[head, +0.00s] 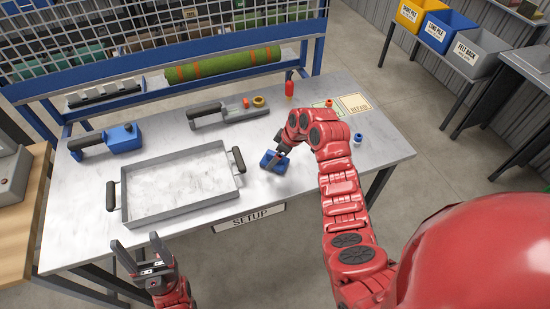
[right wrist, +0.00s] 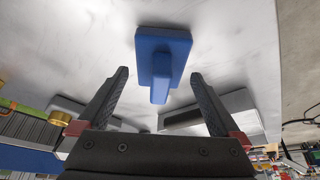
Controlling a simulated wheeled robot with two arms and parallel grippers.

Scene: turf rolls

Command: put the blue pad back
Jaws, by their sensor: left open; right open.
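The blue pad (head: 275,161), a flat block with a raised blue grip, lies on the grey table just right of the metal tray. In the right wrist view the pad (right wrist: 172,38) is ahead of my fingertips, with its grip pointing back between them. My right gripper (right wrist: 159,76) is open around the line of the grip, with a gap on both sides and no contact visible. In the head view my right arm and wrist partly cover the pad. My left gripper (head: 137,252) is open and empty in front of the table's near edge.
The metal tray (head: 178,214) with black handles fills the middle left. A blue tool (head: 124,138) and a grey trowel (head: 235,112) lie behind it. A green roll (head: 222,65) rests on the rear shelf. A red bottle (head: 289,88) and a tan card (head: 355,104) are at the right.

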